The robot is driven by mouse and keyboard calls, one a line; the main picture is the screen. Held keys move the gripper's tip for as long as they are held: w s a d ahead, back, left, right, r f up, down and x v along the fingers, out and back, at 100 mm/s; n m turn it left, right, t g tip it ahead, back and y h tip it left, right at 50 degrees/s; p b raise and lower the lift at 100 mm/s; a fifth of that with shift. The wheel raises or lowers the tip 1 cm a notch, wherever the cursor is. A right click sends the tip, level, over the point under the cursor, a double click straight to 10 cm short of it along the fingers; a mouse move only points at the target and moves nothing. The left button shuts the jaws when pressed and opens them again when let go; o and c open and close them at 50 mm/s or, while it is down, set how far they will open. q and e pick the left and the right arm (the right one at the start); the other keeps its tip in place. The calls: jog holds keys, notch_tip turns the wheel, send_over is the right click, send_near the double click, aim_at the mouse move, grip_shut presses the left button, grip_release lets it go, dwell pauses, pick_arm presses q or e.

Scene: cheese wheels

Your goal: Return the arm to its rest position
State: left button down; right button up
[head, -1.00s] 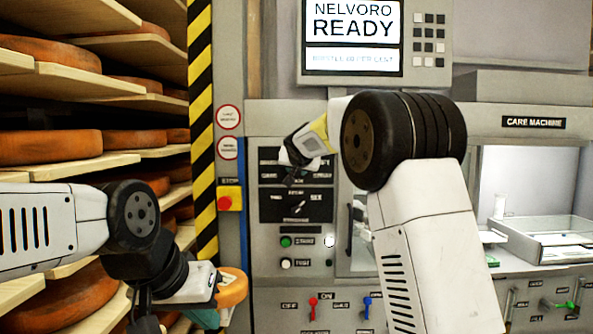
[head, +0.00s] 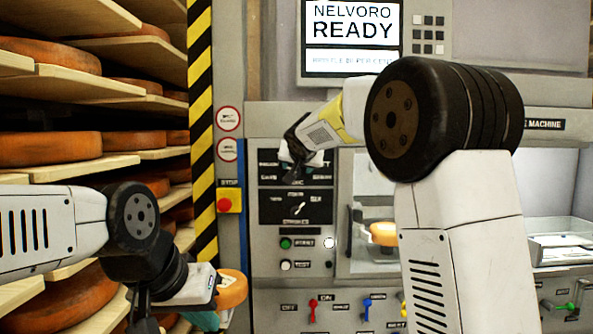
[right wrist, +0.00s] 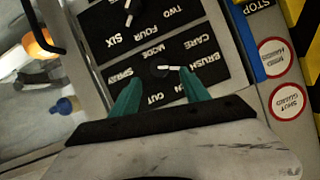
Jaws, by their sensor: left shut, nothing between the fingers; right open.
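My right gripper (head: 297,165) is in front of the machine's control panel, by the upper dial plate with the mode labels. In the right wrist view its teal fingers (right wrist: 162,92) are apart with nothing held. The small mode knob (right wrist: 165,68) shows between and beyond the fingertips; I cannot tell whether they touch the panel. My right arm (head: 455,200) is bent across the head view and hides part of the machine. My left gripper (head: 207,318) is low at the lower left, shut and empty, its tips partly cut off by the frame.
Shelves with orange cheese wheels (head: 50,145) stand at the left, close to my left arm. A striped post (head: 200,95) separates them from the machine. A screen (head: 352,38) reads NELVORO READY. An orange wheel (head: 383,233) sits in the machine's opening. Switches (head: 312,308) line the lower front.

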jog(key=shift+v, duration=1)
